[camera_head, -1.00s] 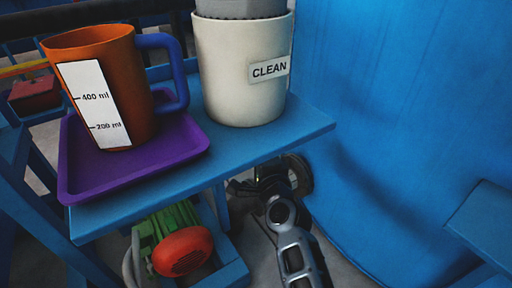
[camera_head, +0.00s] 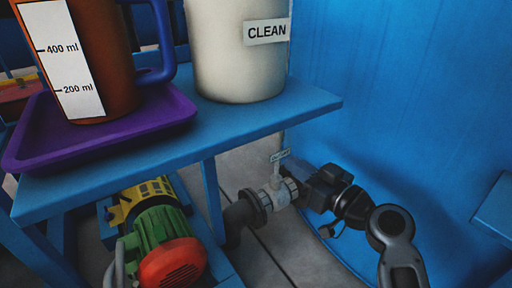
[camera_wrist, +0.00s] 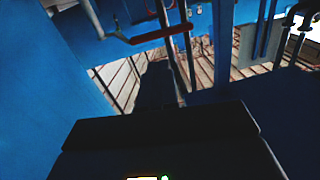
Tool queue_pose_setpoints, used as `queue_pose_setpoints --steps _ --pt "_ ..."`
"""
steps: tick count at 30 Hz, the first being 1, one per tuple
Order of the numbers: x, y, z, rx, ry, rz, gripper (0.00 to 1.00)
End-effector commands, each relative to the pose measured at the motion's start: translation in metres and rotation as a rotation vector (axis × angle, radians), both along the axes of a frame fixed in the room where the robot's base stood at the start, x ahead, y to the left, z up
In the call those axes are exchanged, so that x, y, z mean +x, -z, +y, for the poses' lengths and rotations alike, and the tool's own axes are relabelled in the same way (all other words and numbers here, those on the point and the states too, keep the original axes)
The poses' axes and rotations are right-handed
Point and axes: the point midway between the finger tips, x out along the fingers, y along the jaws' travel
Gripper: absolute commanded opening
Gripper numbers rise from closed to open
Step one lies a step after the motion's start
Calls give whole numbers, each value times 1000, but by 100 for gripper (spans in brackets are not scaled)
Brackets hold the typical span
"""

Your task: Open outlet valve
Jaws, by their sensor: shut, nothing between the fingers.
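The outlet valve (camera_head: 276,193) is a pale grey fitting with ribbed collars on a dark pipe, low beside the blue tank wall in the head view. A small pale tag or handle (camera_head: 281,156) stands up from it, its lettering too small to read surely. My gripper (camera_head: 308,188) is black and shut, just right of the valve. Whether it touches the valve, I cannot tell. In the wrist view, my gripper (camera_wrist: 157,88) is a dark shape pointing away, with nothing seen held. I cannot pick out the valve there.
A blue shelf (camera_head: 240,124) overhangs left of the valve, bearing a purple tray (camera_head: 30,150), an orange jug (camera_head: 112,70) and a white CLEAN bucket (camera_head: 235,60). A green and red motor (camera_head: 165,250) sits below. The blue tank (camera_head: 400,90) bounds the right side.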

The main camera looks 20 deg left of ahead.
Motion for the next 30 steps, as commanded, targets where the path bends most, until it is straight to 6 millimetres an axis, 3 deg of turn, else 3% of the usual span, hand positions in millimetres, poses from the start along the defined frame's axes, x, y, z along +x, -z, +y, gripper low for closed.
queue_pose_setpoints --steps 4,8,24,30 --pt "-4 0 -4 -37 -21 -66 0" --pt "1 0 5 -41 -24 -73 0" --pt "53 1 89 -41 -23 -71 0" --pt "65 1 109 -41 -22 -69 0"
